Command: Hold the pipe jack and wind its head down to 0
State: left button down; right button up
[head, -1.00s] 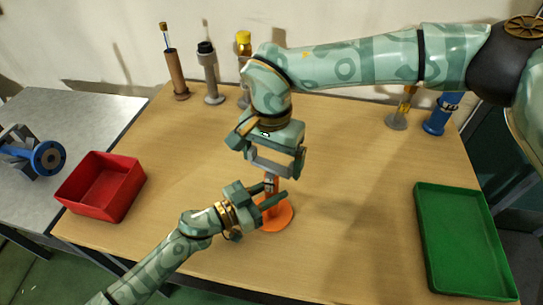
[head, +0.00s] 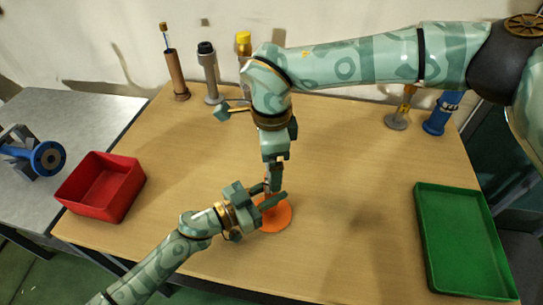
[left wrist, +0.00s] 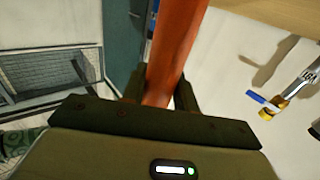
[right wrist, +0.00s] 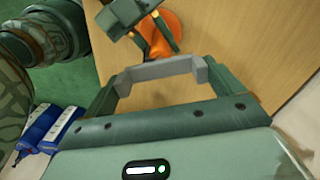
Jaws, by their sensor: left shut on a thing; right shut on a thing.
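The orange pipe jack stands upright on the wooden table, its round base (head: 277,219) flat on the top. My left gripper (head: 268,196) is shut around its post, low above the base. In the left wrist view the orange post (left wrist: 177,45) runs between the fingers. My right gripper (head: 276,180) points down above the left one, seen narrow side on. In the right wrist view the jack's grey bracket-shaped head (right wrist: 158,70) spans between its fingers, which are shut on it. In the head view my right gripper mostly hides the jack's head. I cannot read any scale.
A red bin (head: 101,187) stands at the left and a green tray (head: 462,242) at the right. Several pipe jacks, one brown (head: 175,75) and one grey (head: 209,72), stand along the back. A blue-flanged part (head: 47,159) lies on the grey side table.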

pick_arm(q)
jog(key=shift+f, duration=0.2)
pick_arm(e)
jog(key=m, duration=0.6)
jog(key=shift+w+r, duration=0.1)
jog(key=shift+r, duration=0.1)
pick_arm(q)
jog(key=shift+s, duration=0.1)
pick_arm(e)
jog(key=m, duration=1.6)
jog(key=shift+m, duration=0.3)
jog(key=o, duration=0.7)
jog(key=shift+c, duration=0.2)
